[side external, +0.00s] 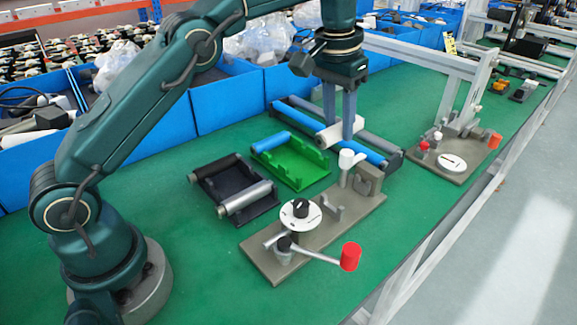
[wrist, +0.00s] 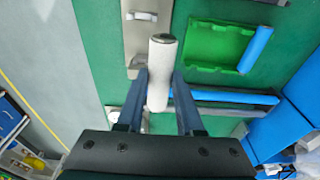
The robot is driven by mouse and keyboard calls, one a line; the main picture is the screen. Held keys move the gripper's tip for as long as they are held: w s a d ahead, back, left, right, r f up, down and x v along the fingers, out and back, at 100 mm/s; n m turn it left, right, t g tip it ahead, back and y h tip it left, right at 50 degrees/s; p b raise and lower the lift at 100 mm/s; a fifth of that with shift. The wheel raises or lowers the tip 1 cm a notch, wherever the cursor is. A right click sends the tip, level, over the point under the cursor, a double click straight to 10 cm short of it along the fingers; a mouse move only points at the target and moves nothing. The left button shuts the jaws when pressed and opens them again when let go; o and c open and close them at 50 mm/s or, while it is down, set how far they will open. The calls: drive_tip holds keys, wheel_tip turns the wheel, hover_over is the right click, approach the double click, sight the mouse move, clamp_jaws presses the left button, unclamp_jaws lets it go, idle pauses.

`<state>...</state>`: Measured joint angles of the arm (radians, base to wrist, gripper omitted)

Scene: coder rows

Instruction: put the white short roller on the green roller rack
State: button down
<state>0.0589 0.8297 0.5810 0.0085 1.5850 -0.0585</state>
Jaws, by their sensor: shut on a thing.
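My gripper (wrist: 160,108) is shut on the white short roller (wrist: 161,75), which sits between its two fingers. In the side view the white roller (side external: 330,137) shows at the fingertips, in front of the long blue roller; its height above the rack is hard to tell. The green roller rack (side external: 303,168) lies to the left of my gripper in the side view, with a short blue roller (side external: 270,142) along its far left side. In the wrist view the green rack (wrist: 212,45) is at upper right, apart from the white roller, with its near side bare.
A dark rack (side external: 212,188) with a silver roller (side external: 246,197) stands left of the green rack. A long rack with a blue roller (side external: 368,151) is near my gripper. A grey fixture (side external: 325,225) with a red-handled crank stands in front. Blue bins line the back.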

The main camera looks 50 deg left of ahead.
drive_tip(key=a, duration=0.8)
drive_tip(key=shift+s+a+f, duration=0.1)
drive_tip(key=shift+f, duration=4.35)
drive_tip(key=shift+s, duration=0.1)
drive_tip(key=shift+s+a+h, duration=0.1)
drive_tip(key=shift+s+h, duration=0.05)
drive_tip(key=shift+h, duration=0.25)
drive_tip(key=shift+f, duration=0.2)
drive_tip(key=shift+f, duration=0.6)
